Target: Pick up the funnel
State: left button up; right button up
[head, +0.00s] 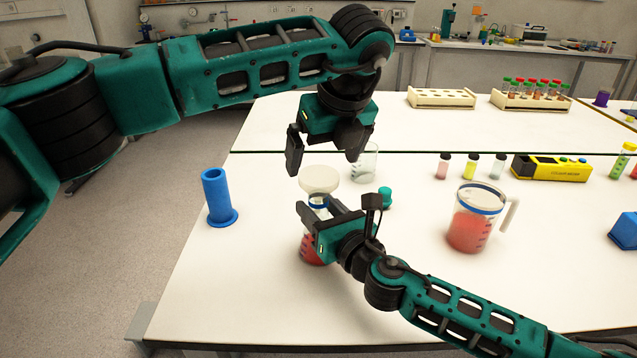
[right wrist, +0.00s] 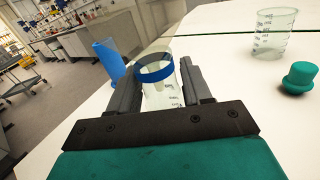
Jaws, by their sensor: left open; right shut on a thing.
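The funnel (head: 319,180) is pale, with a wide round top. It sits upright in the mouth of a blue-ringed bottle (head: 313,250) of red liquid, near the middle of the head view. My left gripper (head: 322,163) is open and points down just above the funnel, its fingers on either side and apart from it. My right gripper (head: 317,209) is shut on the bottle below the funnel and hides part of it. In the right wrist view the bottle (right wrist: 160,96) is between the fingers; the funnel is hard to make out there.
A blue cylinder (head: 218,198) stands left. A clear beaker (head: 364,165) and a teal stopper (head: 385,197) are close behind right. A red-filled jug (head: 470,222), several small vials and a yellow device (head: 551,168) are farther right. The front left tabletop is clear.

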aim_at(319, 176)
pick_arm(q)
jog(key=x, duration=0.6)
jog(key=shift+f, duration=0.45)
jog(key=c, duration=1)
